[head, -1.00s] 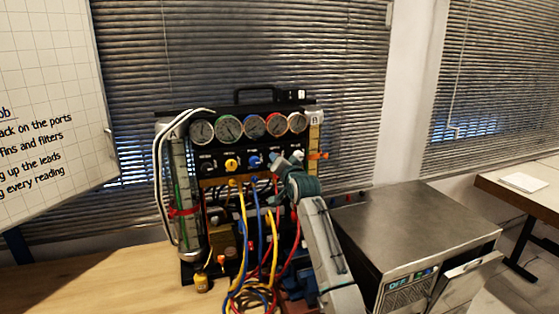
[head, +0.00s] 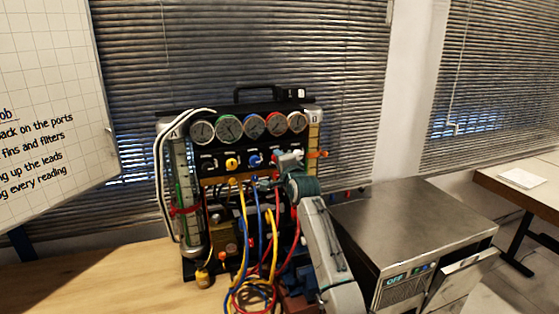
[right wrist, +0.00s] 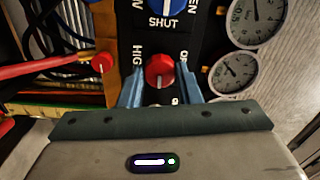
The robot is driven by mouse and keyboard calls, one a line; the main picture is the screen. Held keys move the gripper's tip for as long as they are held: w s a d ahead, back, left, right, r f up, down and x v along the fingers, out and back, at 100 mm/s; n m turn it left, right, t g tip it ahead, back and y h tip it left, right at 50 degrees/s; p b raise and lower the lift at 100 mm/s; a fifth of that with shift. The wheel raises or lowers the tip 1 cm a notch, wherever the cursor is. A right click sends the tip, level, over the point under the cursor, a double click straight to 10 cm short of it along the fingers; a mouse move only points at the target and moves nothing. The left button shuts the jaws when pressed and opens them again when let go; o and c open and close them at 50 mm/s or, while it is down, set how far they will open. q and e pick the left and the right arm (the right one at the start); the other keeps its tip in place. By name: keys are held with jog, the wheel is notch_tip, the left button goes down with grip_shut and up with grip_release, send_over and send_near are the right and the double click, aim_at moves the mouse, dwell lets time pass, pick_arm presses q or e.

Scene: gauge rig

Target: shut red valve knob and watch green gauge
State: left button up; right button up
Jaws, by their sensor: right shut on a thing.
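The red valve knob (right wrist: 160,70) shows in the right wrist view on the rig's black panel. My right gripper (right wrist: 160,84) is shut on it, one blue finger on each side. In the head view my right gripper (head: 284,158) covers the knob at the right part of the panel. The green-rimmed gauge (head: 228,127) is second from the left in the gauge row and is unobstructed; its reading is too small to tell. My left gripper is not in view.
A blue knob (head: 255,160) and a yellow knob (head: 232,164) sit left of my gripper. Yellow, blue and red hoses (head: 258,230) hang below the panel. A metal-topped machine (head: 415,225) stands to the right. The wooden bench (head: 110,285) is clear at left.

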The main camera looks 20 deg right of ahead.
dwell(0.3)
jog(key=o, duration=1)
jog(key=shift+c, duration=0.2)
jog(key=s+b, duration=0.4)
jog(key=s, duration=0.6)
jog(key=shift+s+d, duration=0.2)
jog(key=shift+s, duration=0.2)
